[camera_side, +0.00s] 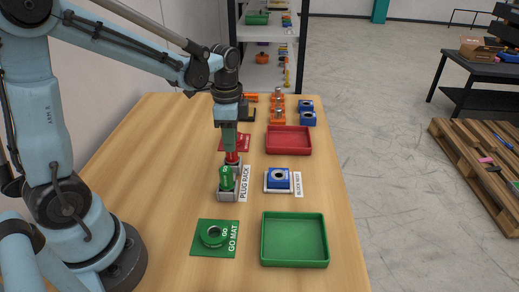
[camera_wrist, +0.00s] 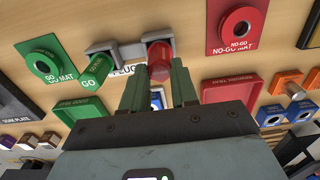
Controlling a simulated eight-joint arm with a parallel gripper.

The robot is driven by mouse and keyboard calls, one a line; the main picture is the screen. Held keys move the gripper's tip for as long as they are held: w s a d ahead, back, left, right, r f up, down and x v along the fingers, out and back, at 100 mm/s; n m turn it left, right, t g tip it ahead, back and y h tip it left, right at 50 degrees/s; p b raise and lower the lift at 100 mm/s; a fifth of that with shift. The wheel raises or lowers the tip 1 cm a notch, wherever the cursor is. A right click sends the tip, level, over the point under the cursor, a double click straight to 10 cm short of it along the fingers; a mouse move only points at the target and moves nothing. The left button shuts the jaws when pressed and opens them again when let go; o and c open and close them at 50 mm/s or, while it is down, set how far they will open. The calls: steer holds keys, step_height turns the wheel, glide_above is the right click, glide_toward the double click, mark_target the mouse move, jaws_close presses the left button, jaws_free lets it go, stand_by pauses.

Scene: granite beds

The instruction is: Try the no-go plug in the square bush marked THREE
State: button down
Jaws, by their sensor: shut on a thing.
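My gripper (camera_side: 230,148) is shut on the red no-go plug (camera_side: 232,159), above the far end of the plug rack (camera_side: 228,196). In the wrist view my fingers (camera_wrist: 160,75) reach the red plug (camera_wrist: 160,56) at the rack's end; I cannot tell whether it is still seated. The green GO plug (camera_side: 226,178) stands in the near end of the rack. A blue square bush (camera_side: 278,175) with a round hole sits on the white block rest, right of the rack. It is partly hidden between my fingers in the wrist view (camera_wrist: 157,97). No number is readable on it.
A green tray (camera_side: 294,264) is at the front right, a red tray (camera_side: 289,150) further back. The GO mat (camera_side: 203,252) carries a green ring; the red NO-GO mat (camera_wrist: 219,14) carries a red ring. Orange blocks (camera_side: 277,116) and blue blocks (camera_side: 307,119) stand at the back.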

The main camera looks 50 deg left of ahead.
steer(key=shift+r, duration=3.9)
steer(key=w+d+r, duration=0.1)
steer(key=w+d, duration=0.4)
steer(key=d, duration=0.6)
steer(key=shift+w+d, duration=0.15)
steer(key=shift+d, duration=0.2)
steer(key=shift+f, duration=0.1)
steer(key=shift+f, duration=2.65)
steer(key=shift+f, duration=0.8)
steer(key=shift+r, duration=0.2)
